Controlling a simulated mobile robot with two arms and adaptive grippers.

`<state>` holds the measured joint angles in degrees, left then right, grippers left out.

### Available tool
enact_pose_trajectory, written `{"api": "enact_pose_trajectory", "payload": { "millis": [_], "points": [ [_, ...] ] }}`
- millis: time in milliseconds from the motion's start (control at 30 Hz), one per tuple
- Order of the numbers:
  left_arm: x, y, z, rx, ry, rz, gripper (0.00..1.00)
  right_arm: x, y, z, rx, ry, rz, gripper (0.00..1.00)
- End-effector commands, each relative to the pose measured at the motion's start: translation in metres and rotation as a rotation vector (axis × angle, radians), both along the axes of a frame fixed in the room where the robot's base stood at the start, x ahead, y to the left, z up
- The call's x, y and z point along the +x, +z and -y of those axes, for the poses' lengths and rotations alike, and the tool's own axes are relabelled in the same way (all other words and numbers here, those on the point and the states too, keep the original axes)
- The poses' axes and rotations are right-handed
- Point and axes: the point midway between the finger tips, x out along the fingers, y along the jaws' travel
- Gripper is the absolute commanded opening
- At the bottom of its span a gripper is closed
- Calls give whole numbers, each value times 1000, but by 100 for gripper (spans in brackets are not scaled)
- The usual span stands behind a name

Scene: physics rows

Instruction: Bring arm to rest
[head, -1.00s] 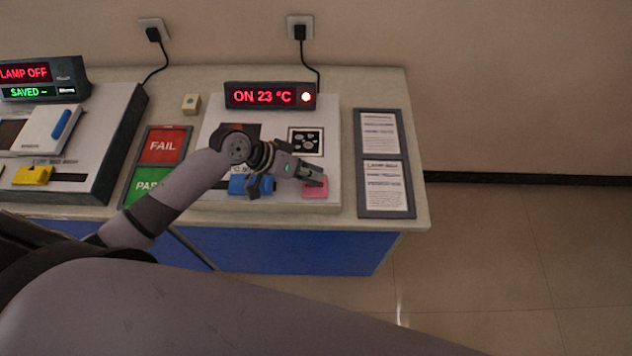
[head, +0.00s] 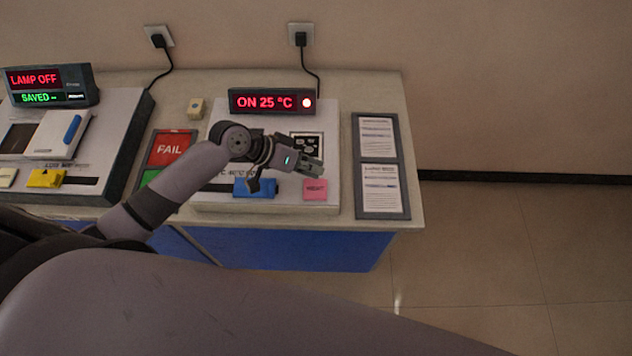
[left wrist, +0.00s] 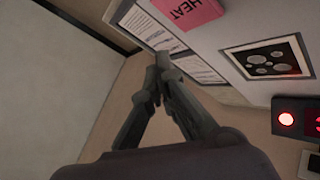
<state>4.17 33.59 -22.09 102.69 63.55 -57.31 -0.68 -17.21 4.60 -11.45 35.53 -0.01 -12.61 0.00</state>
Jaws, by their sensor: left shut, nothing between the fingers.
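My left gripper (head: 312,168) is shut and empty. In the head view it hangs over the white heater unit (head: 268,203), just above and behind the pink HEAT button (head: 315,189). In the left wrist view its fingertips (left wrist: 156,75) meet, and the pink HEAT button (left wrist: 184,10) shows apart from them. My left arm (head: 180,180) reaches in from the left across the bench. My right gripper is not in view.
The display (head: 272,101) reads ON 25 °C with a red light lit. A blue block (head: 255,187) sits on the unit. Left are the red FAIL pad (head: 170,148) and the lamp unit with its LAMP OFF display (head: 50,84). Framed sheets (head: 380,165) lie right; floor beyond is clear.

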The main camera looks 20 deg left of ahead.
Motion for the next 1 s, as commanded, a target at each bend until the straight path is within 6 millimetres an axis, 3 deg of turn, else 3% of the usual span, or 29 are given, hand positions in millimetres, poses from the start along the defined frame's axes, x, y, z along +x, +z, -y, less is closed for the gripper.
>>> {"api": "enact_pose_trajectory", "payload": {
  "millis": [33,200,767,867,1000],
  "points": [
    [0,11,0,0,0,0,0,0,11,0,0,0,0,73],
    [0,22,0,0,0,0,0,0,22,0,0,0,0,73],
    [-1,20,0,1,-1,0,0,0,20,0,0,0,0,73],
    [-13,17,8,18,-19,0,0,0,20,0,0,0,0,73],
    [-56,9,25,105,-63,8,0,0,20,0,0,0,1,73]
  ]
}}
